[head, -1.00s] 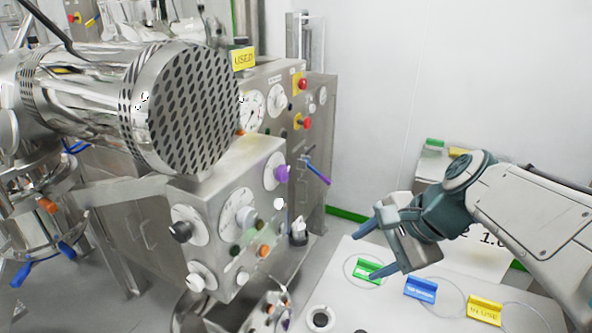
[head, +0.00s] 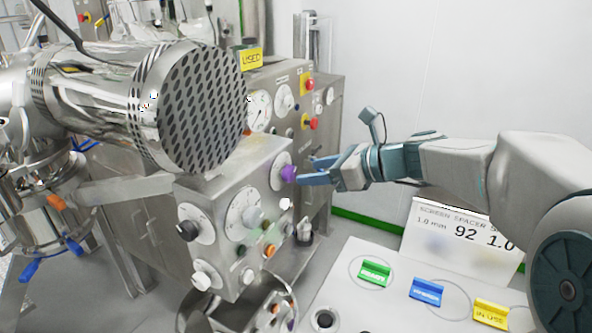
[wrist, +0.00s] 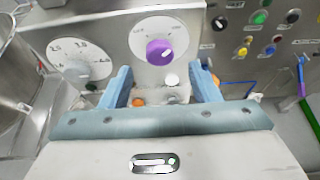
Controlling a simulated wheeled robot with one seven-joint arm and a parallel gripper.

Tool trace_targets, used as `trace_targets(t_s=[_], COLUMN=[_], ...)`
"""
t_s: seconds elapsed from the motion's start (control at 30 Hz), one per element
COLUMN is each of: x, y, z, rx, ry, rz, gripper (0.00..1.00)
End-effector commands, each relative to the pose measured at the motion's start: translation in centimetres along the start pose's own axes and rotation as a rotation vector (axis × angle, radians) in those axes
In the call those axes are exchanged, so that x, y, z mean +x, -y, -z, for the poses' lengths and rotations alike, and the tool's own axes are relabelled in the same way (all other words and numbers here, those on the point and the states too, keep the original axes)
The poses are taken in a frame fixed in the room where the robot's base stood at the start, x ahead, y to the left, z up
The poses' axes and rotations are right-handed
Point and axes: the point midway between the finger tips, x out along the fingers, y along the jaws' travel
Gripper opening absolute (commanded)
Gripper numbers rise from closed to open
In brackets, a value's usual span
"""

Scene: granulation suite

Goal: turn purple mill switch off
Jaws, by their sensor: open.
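The purple mill switch (head: 288,174) is a round knob on a white dial, on the front of a steel control box. In the wrist view the purple switch (wrist: 159,52) lies ahead, between and beyond my two blue fingers, with a light pointer mark tilted to the upper right. My gripper (head: 308,171) is level with the switch, its fingertips close to it in the head view. My gripper (wrist: 163,82) is open and empty in the wrist view. Whether a fingertip touches the knob cannot be told.
A large perforated steel cylinder (head: 195,105) juts out above the box. Other knobs, including a black one (head: 188,230), and several buttons surround the switch. A red button (head: 310,85) is on the panel behind. A table (head: 395,310) with green, blue and yellow tags stands right.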

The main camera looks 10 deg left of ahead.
Motion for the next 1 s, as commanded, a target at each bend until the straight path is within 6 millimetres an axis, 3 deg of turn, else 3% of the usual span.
trace_targets(t_s=[0.1, 0.3, 0.7, 0.87, 1.0], x=[2.4, 4.9, 5.7, 5.7, 5.7], y=[-0.1, 0.0, 0.0, 0.0, 0.0], z=[-0.1, -0.1, 0.0, 0.0, 0.0], rx=[0.002, -0.001, -0.002, -0.002, -0.003], ry=[-0.001, 0.000, 0.000, 0.000, 0.000], rz=[-0.004, -0.001, 0.000, 0.000, 0.000], gripper=[0.56, 0.56, 0.56, 0.14, 0.11])
